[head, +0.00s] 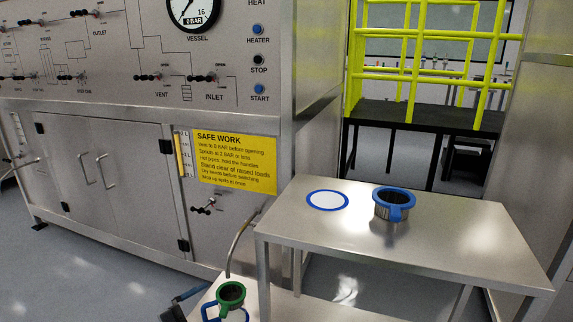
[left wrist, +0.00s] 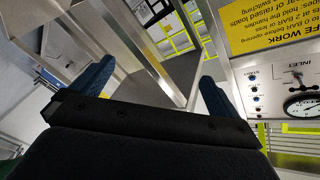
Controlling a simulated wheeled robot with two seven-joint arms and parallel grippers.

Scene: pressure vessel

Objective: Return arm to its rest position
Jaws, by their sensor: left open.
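My left gripper (left wrist: 155,82) shows in the left wrist view with its two blue fingers spread wide and nothing between them. A steel table frame and legs lie beyond the fingers. In the head view a dark and blue piece at the bottom edge, left of the green-rimmed container, may be part of this gripper, but it is too cut off to be sure. My right gripper is in neither view.
A steel table (head: 470,240) holds a blue-rimmed pot (head: 393,211) and a blue-ringed white disc (head: 327,200). A green-rimmed container (head: 231,295) stands low beside it. The control cabinet (head: 105,165) with a yellow safety sign (head: 235,163) fills the left. Yellow railings (head: 411,65) stand behind.

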